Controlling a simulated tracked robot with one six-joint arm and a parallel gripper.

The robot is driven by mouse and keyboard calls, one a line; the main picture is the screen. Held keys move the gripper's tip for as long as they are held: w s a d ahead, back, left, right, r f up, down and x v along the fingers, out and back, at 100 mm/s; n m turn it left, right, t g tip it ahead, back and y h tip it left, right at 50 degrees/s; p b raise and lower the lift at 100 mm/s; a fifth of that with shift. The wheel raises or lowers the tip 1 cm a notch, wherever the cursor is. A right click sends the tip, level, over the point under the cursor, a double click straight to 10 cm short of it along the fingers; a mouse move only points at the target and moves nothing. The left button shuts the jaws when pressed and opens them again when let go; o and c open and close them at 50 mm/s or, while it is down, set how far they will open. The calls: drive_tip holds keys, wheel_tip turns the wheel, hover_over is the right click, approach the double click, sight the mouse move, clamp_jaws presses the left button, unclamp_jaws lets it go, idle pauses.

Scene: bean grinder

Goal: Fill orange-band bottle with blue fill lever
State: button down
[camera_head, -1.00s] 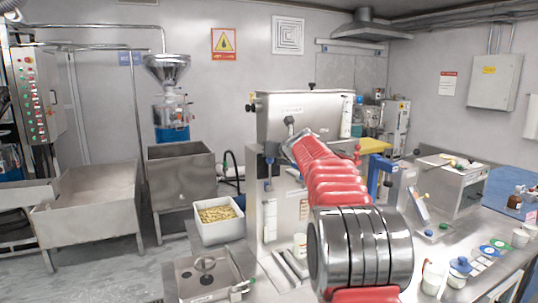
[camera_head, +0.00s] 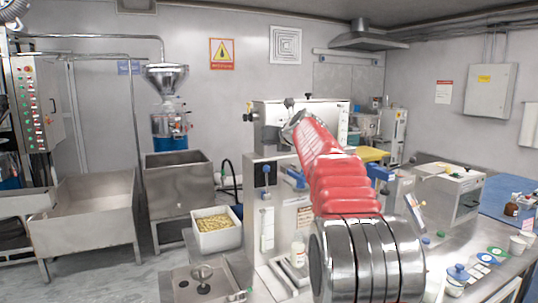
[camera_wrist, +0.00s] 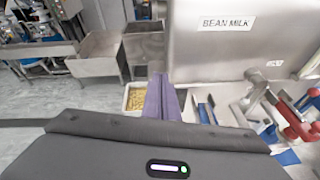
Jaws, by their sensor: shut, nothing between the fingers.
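My gripper (camera_wrist: 165,97) shows in the wrist view as purple fingers pressed together and empty, in front of the steel tank labelled BEAN MILK (camera_wrist: 240,45). In the head view my arm hides it. Blue levers show on the front of the filling machine (camera_head: 278,160): one at left (camera_head: 266,172), one in the middle (camera_head: 294,178) and one right of my arm (camera_head: 380,172). The wrist view shows blue lever parts (camera_wrist: 208,110) right of my fingers, apart from them. A white bottle (camera_head: 298,250) stands upright at the machine's front; I cannot make out an orange band on it.
A white bin of beans (camera_head: 214,244) stands left of the machine. A blue-lidded jar (camera_head: 457,275) and white cups (camera_head: 519,243) stand on the right counter. Steel sinks (camera_head: 90,215) are at left.

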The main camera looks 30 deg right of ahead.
drive_tip(key=shift+a+r, duration=0.1)
drive_tip(key=shift+r, duration=1.15)
drive_tip(key=shift+r, duration=0.1)
